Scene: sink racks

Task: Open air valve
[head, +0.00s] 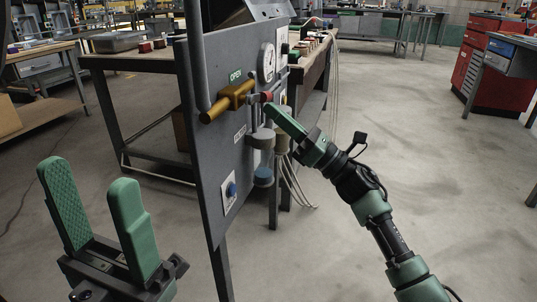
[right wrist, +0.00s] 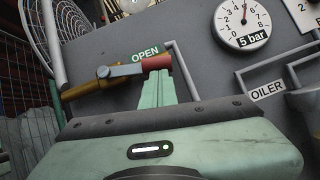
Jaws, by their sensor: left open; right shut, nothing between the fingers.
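The air valve (head: 235,96) is a brass body on a grey upright panel, below a green OPEN label (head: 235,76). In the right wrist view the valve (right wrist: 88,86) has a grey lever (right wrist: 125,69) ending in a red grip (right wrist: 156,63). The lever points right, roughly in line with the brass pipe. My right gripper (head: 271,111) is shut and empty. Its fingertips (right wrist: 158,83) are at the red grip, just below it in the right wrist view; I cannot tell whether they touch. My left gripper (head: 98,200) is open and empty at the lower left, away from the panel.
A round pressure gauge (head: 267,62) sits on the panel right of the valve. In the right wrist view an OILER label (right wrist: 267,91) and grey pipes are to the right. A workbench (head: 130,62) stands behind the panel.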

